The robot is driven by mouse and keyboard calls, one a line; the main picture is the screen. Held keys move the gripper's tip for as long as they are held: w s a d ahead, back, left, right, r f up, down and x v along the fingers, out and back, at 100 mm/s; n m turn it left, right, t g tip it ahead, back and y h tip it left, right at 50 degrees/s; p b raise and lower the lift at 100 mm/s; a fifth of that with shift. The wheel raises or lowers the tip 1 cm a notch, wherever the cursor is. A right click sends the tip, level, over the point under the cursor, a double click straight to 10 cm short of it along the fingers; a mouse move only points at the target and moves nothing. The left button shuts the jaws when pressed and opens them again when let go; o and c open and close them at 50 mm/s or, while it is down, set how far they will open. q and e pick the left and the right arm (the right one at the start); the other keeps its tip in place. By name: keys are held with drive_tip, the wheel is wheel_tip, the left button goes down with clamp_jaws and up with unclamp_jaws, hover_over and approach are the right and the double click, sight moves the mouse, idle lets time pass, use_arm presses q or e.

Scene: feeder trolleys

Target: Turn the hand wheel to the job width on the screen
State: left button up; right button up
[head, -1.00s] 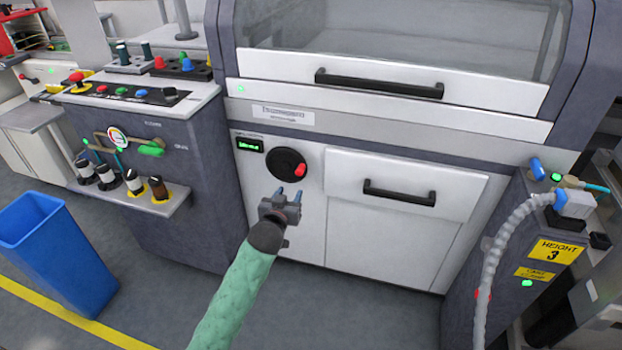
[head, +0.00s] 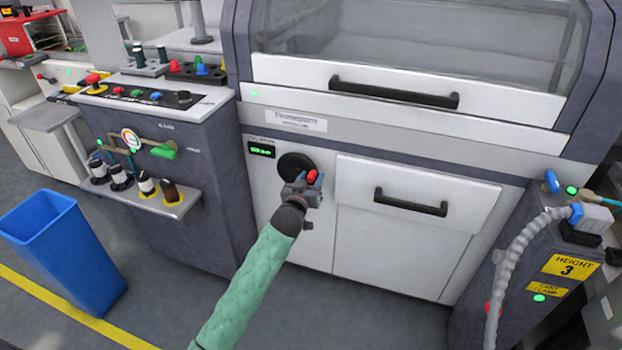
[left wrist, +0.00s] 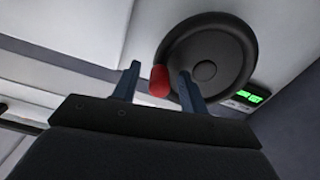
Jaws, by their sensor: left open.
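The black hand wheel (head: 292,163) is on the white front panel of the machine, with a red knob (head: 311,176) on its lower right rim. The small green-lit screen (head: 261,150) is just left of the wheel; its text is too small to read. My left gripper (head: 306,180) is at the red knob. In the left wrist view the gripper (left wrist: 158,82) is open, with the red knob (left wrist: 159,81) between its two fingers and the wheel (left wrist: 215,55) behind. The screen (left wrist: 248,96) also shows there. I cannot tell whether a finger touches the knob. My right gripper is out of view.
A drawer with a black handle (head: 410,203) is right of the wheel. A grey cabinet with a hose (head: 508,245) stands at the right. A control console (head: 165,130) and a blue bin (head: 65,250) are at the left. The floor in front is clear.

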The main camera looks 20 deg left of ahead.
use_arm(q)
drive_tip(key=shift+w, duration=0.2)
clamp_jaws()
idle(0.3)
